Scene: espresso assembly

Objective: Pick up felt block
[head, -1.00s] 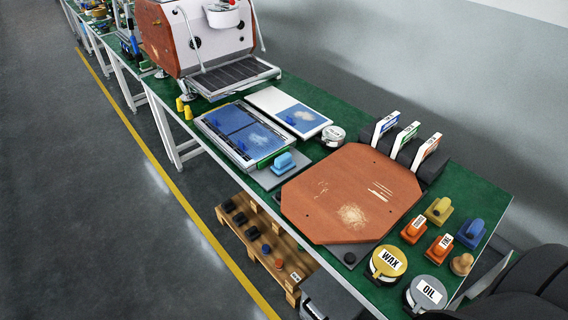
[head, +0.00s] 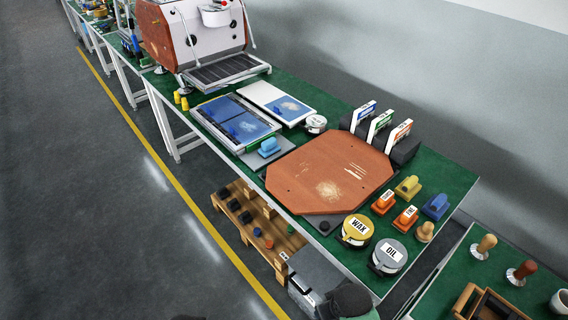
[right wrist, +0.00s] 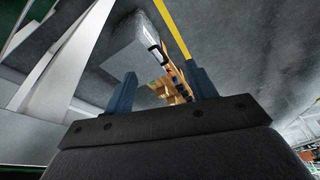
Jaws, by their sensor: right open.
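Several small handled blocks stand on the green bench: a yellow one (head: 408,188), two orange labelled ones (head: 384,202) (head: 405,217), a dark blue one (head: 435,206) and a light blue one (head: 269,147) on a grey slab. None is legibly marked as felt, so I cannot tell which is the felt block. My right gripper (right wrist: 160,72) shows in the right wrist view with its two blue fingers apart and nothing between them. Floor and a wooden pallet lie beyond it. My left gripper is not in view.
An octagonal wooden panel (head: 300,180) fills the mid bench, beside the wax tin (head: 357,230) and oil tin (head: 388,256). Labelled pads on dark blocks (head: 398,134) stand behind. A second bench (head: 455,262) with tampers is at lower right. A pallet (head: 262,222) lies below.

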